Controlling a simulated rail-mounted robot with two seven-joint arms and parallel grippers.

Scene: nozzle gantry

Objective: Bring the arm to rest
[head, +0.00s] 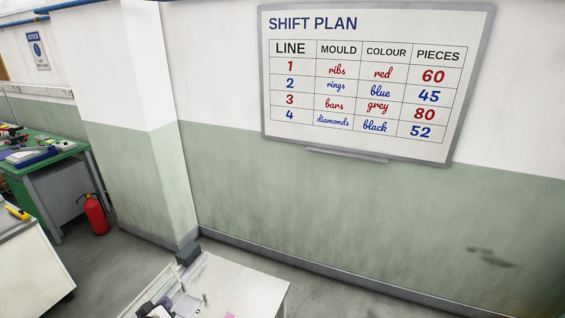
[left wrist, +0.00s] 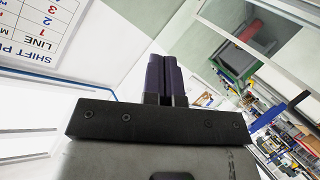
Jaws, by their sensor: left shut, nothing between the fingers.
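My left gripper (left wrist: 164,60) shows in the left wrist view, with its two dark fingers side by side and touching. It is shut and nothing shows between the fingers. It is up in the air, and the fingers touch nothing else that I can see. In the head view, small dark and purple shapes (head: 164,300) sit at the bottom edge, too cut off for me to tell whether any is the gripper. My right gripper is in neither view.
A whiteboard (head: 375,148) headed "SHIFT PLAN" hangs on the wall. A white table (head: 250,287) stands below. At the left are a green bench (head: 70,151), a red fire extinguisher (head: 95,214) and a white-topped cabinet (head: 35,270). Bare floor shows between them.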

